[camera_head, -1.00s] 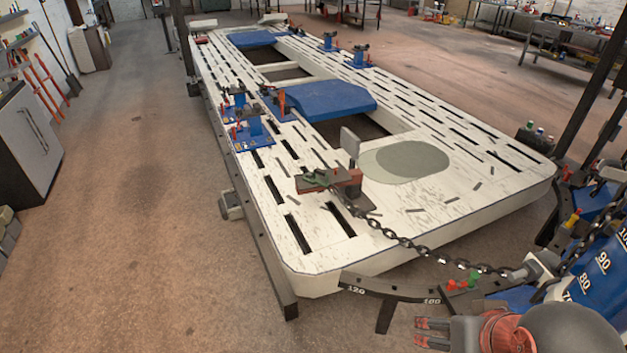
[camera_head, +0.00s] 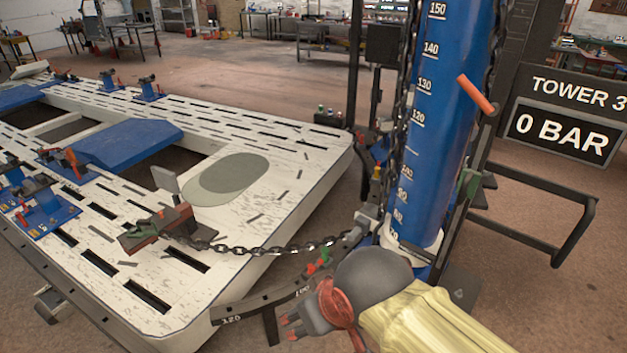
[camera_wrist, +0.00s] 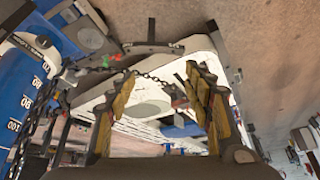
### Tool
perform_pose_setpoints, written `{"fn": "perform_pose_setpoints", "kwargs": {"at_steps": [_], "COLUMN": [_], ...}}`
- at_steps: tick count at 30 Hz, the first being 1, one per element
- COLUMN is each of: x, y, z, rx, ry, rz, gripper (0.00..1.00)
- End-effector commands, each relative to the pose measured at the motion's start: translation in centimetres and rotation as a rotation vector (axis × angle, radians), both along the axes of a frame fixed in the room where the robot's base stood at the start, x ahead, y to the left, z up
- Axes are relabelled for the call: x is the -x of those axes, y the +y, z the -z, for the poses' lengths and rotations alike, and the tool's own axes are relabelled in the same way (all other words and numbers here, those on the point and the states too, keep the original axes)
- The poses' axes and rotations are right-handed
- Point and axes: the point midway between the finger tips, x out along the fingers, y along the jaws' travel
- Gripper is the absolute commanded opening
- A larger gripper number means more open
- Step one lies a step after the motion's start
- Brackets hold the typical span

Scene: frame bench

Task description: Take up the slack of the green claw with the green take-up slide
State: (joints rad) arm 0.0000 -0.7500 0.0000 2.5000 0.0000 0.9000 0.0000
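A clamp-like claw (camera_head: 158,228) with dark, reddish and greenish parts sits on the white bench. A dark chain (camera_head: 270,248) runs from it to the foot of the blue tower, hanging in a shallow sag. A green block (camera_head: 468,184) sits on the tower's right side; I cannot tell whether it is the green take-up slide. A small green knob (camera_head: 325,254) stands beside a red one on the curved rail. My gripper (camera_head: 288,326) is in front of the rail, apart from these. In the wrist view my gripper (camera_wrist: 160,92) has its fingers spread and nothing between them.
The blue tower (camera_head: 435,130) carries a number scale and an orange handle (camera_head: 477,95). A sign (camera_head: 565,130) reads "TOWER 3, 0 BAR". The curved rail (camera_head: 255,304) lies between bench and gripper. A dark tubular frame (camera_head: 540,230) stands right. Floor at lower right is clear.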

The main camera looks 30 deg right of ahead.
Motion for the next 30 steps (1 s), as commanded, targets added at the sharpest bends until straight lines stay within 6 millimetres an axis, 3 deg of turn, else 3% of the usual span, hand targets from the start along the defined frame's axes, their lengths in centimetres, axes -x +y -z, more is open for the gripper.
{"fn": "perform_pose_setpoints", "kwargs": {"at_steps": [7, 11, 14, 23, 30], "x": [-0.2, -0.8, -1.2, 0.9, 2.9], "y": [-0.9, -2.4, -4.8, -16.4, -28.1], "z": [-0.8, 0.6, 1.8, 4.8, 4.8], "rx": [-0.001, -0.004, 0.039, 0.32, 0.616], "ry": [0.042, 0.175, 0.295, 0.767, 1.198], "rz": [0.034, 0.083, 0.106, 0.0, -0.28], "gripper": [0.35, 0.3, 0.3, 0.3, 0.3]}}
